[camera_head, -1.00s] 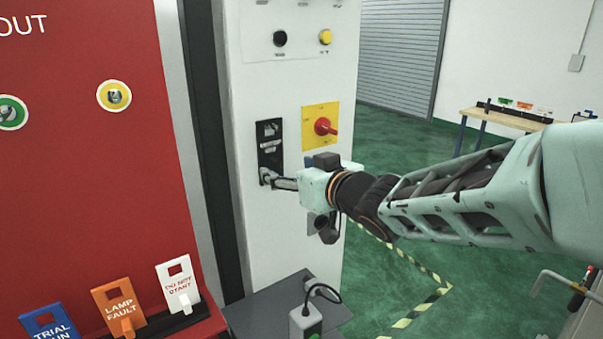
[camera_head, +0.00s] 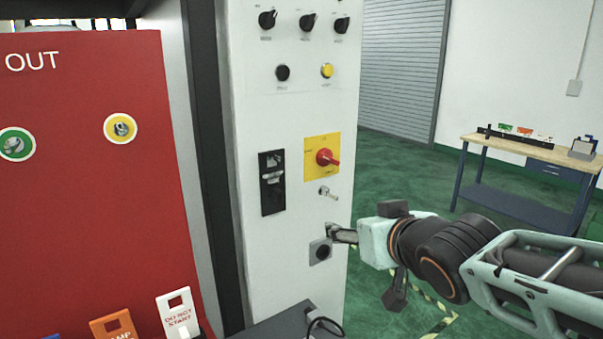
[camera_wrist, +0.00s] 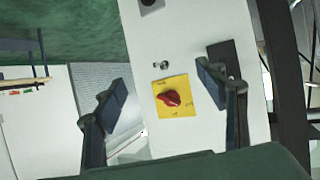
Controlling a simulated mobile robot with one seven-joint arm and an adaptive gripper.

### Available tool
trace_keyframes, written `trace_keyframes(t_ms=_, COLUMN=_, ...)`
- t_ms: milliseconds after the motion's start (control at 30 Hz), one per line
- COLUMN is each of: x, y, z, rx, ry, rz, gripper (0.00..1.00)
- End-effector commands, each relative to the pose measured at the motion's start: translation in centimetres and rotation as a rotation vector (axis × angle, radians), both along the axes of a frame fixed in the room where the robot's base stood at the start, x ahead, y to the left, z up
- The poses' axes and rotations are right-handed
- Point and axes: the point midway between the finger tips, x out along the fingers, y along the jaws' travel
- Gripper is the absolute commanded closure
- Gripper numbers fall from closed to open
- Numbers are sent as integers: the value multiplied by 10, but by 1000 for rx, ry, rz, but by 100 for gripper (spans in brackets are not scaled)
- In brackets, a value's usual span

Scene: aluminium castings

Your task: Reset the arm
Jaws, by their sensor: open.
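My arm reaches in from the right in the head view. In the head view the red switch (camera_head: 325,157) is above my gripper. I cannot tell whether a fingertip touches the panel.
A red lockout board (camera_head: 80,200) stands at left, with hanging tags such as the white one (camera_head: 180,314). A black slotted plate (camera_head: 272,183) is on the panel. A workbench (camera_head: 530,155) stands at the back right. Green floor between is open.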

Motion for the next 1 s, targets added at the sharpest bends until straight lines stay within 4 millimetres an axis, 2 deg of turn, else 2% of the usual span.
trace_keyframes(t_ms=33, x=-13, y=-18, z=-3, rx=-12, ry=49, rz=-57, gripper=35)
trace_keyframes(t_ms=100, x=-35, y=-34, z=-16, rx=-29, ry=138, rz=-119, gripper=35)
trace_keyframes(t_ms=200, x=-73, y=-47, z=-34, rx=-43, ry=273, rz=-184, gripper=35)
trace_keyframes(t_ms=400, x=-147, y=-43, z=-63, rx=-48, ry=514, rz=-227, gripper=35)
trace_keyframes(t_ms=500, x=-171, y=-35, z=-72, rx=-45, ry=593, rz=-222, gripper=35)
trace_keyframes(t_ms=667, x=-189, y=-28, z=-78, rx=-40, ry=650, rz=-214, gripper=35)
trace_keyframes(t_ms=1000, x=-189, y=-28, z=-78, rx=-40, ry=652, rz=-212, gripper=35)
